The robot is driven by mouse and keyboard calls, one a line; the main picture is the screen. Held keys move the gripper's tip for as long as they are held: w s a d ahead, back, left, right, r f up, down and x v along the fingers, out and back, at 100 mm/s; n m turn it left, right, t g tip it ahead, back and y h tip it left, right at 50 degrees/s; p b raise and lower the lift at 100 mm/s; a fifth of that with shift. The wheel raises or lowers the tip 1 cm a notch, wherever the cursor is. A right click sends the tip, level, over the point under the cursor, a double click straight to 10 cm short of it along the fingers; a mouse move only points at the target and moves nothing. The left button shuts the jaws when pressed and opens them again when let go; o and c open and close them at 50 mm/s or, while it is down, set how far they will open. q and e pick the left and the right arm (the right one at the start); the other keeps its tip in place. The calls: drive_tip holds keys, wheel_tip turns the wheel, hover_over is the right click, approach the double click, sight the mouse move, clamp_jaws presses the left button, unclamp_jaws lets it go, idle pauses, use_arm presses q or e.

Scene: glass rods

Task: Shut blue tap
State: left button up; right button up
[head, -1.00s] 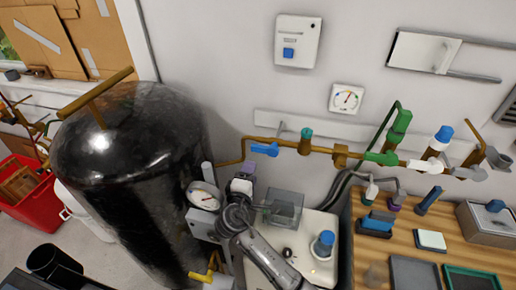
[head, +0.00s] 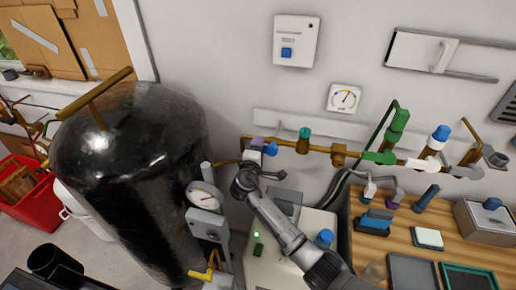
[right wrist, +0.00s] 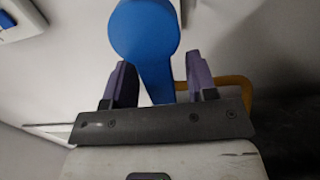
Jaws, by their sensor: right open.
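The blue tap (head: 271,149) sits on the brass pipe along the wall, partly hidden behind my right gripper (head: 257,147). In the right wrist view the blue tap (right wrist: 146,35) shows as a rounded blue end with a narrower lever running down between the two purple fingers. My right gripper (right wrist: 158,62) is open, one finger on each side of the lever, with gaps showing beside it. My left gripper is not in view.
The brass pipe (head: 318,148) also carries a teal-topped valve (head: 305,133), a green tap (head: 380,157) and a white tap (head: 424,164). A wooden bench (head: 400,230) is at right.

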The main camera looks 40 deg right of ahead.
drive_tip(key=shift+c, duration=0.7)
drive_tip(key=c, duration=0.4)
clamp_jaws()
